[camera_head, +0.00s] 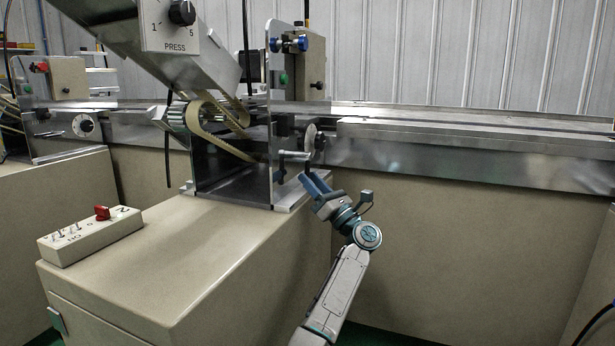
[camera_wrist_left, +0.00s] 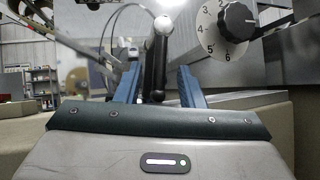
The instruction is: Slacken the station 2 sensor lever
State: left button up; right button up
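A small grey lever (camera_head: 293,156) sits on the outer side of the station's clear side plate in the head view; I take it to be the sensor lever. My left gripper (camera_head: 311,180) is just below and right of it. In the left wrist view, the gripper's two blue fingers (camera_wrist_left: 158,72) stand apart. My right gripper is not in view.
A numbered dial with a black knob (camera_wrist_left: 236,22) is close right of the fingers. The PRESS knob (camera_head: 182,12) is above. A switch box with a red switch (camera_head: 102,212) lies on the beige cabinet (camera_head: 190,250). A metal rail (camera_head: 430,150) runs right.

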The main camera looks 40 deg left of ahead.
pick_arm(q)
jog(key=v, duration=0.8)
jog(key=shift+d+p, duration=0.25)
jog(key=shift+p, duration=0.15)
jog(key=shift+f, duration=0.15)
